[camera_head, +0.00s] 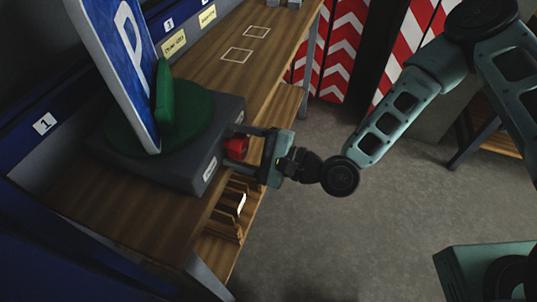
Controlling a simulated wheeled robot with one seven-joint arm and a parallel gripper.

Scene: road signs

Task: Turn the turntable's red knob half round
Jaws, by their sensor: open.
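The turntable has a dark grey base (178,172) on the wooden bench, with a round green plate (197,118) on top. A blue and white parking sign (122,60) stands on the plate in a green holder (163,92). The red knob (236,148) is on the base's right side, facing the aisle. My gripper (244,150) reaches in from the right, with its fingers on either side of the knob. The jaws are open. I cannot tell whether a finger touches the knob, and part of the knob is hidden by the gripper.
The wooden bench (222,68) runs to the back, with white outlined squares and yellow labels. A wooden rack (230,212) sits on the shelf below the turntable. Red and white chevron boards (340,45) stand at the back. The grey floor (310,235) is clear.

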